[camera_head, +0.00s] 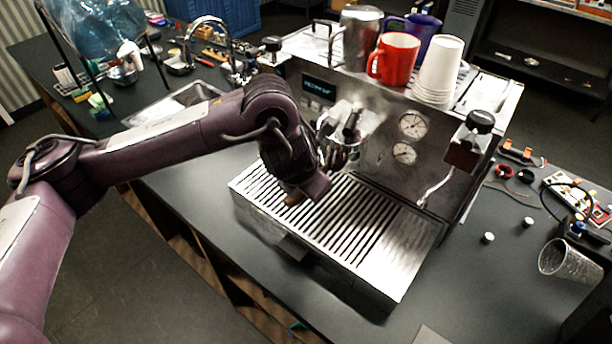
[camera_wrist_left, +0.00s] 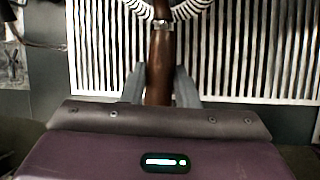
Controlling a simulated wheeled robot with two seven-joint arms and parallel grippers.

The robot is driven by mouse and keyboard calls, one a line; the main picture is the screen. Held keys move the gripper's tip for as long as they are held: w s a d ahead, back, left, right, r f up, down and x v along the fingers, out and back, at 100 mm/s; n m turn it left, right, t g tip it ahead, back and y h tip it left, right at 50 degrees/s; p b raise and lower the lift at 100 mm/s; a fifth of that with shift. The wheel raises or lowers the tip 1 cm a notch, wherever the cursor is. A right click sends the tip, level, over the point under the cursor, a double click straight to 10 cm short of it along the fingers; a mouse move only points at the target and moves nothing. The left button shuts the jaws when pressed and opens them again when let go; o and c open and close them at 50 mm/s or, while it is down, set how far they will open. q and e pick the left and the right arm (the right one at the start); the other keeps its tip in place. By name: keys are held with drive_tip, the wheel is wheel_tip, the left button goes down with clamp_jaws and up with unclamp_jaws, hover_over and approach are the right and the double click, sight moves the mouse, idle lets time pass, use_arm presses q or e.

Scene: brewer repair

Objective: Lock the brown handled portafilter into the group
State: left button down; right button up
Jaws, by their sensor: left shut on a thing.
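The portafilter's brown handle (camera_wrist_left: 160,65) runs up the middle of the left wrist view. My left gripper (camera_wrist_left: 165,88) is shut on it, with a grey finger on each side. The metal head of the portafilter (camera_wrist_left: 166,10) is cut off by the top edge there. In the head view a small brown end (camera_head: 293,199) shows below my left wrist, over the drip tray. The shiny metal group (camera_head: 342,150) on the machine's front is partly hidden behind my left arm. I cannot tell whether the portafilter touches it. My right gripper is not in view.
The espresso machine (camera_head: 375,155) has a slatted drip tray (camera_head: 320,235) at its front. A red mug (camera_head: 395,57) and stacked white cups (camera_head: 438,72) stand on top. A steam wand (camera_head: 435,188) hangs at right. A clear cup (camera_head: 568,262) lies on the right counter.

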use_arm(q)
drive_tip(key=shift+s+d+r+n+p, duration=0.25)
drive_tip(key=shift+d+n+p, duration=0.15)
drive_tip(key=shift+p, duration=0.5)
drive_tip(key=shift+d+f+n+y+p, duration=0.15)
drive_tip(key=shift+d+n+y+p, duration=0.2)
drive_tip(key=shift+p, duration=0.2)
drive_tip(key=shift+s+a, duration=0.1)
drive_tip(key=shift+a, duration=0.05)
drive_tip(key=c, duration=1)
unclamp_jaws()
drive_tip(key=shift+c, duration=0.2)
drive_tip(key=shift+f, duration=0.1)
